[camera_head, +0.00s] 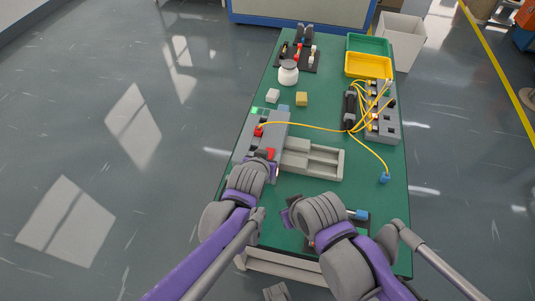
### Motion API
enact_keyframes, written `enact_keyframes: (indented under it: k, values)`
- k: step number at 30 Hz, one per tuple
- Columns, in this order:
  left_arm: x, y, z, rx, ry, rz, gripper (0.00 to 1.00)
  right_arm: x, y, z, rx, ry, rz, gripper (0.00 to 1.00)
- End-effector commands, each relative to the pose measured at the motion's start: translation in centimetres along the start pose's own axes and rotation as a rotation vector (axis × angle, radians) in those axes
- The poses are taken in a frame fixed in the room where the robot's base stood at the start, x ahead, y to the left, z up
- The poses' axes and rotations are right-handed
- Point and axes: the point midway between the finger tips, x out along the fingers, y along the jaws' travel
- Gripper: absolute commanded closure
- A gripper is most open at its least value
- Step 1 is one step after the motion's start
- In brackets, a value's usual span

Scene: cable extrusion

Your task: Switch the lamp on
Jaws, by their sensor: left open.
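A grey machine box (272,128) stands on the left side of the green table. My left gripper (273,170) is open at the near end of the box, close to the second red part.
The green table (328,112) holds a grey slotted tray (315,160), a connector block (383,125) with yellow cables, a white jar (288,73), and a yellow bin (368,65). A blue plug (384,178) lies at right. A tool holder lies partly under my right arm.

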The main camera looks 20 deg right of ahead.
Motion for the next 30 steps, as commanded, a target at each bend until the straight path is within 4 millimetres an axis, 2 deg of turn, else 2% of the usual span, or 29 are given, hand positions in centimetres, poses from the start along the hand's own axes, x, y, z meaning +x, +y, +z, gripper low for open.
enact_keyframes:
  k: [9,15,21,30]
  values:
    - [-6.0,0.0,0.0,0.001,0.000,0.000,0.35,-0.5,0.0,-0.4,0.000,0.003,0.000,1.00]
    - [-8.4,0.0,0.0,0.001,0.000,0.000,0.35,-0.8,0.0,-0.6,0.000,0.004,0.000,1.00]
    - [-9.3,0.0,0.0,0.001,-0.001,0.000,0.35,-0.9,0.0,-0.7,0.000,0.005,0.000,1.00]
    - [-9.3,0.0,0.0,0.001,0.000,0.000,0.35,-0.9,0.0,-0.7,0.000,0.005,0.000,1.00]
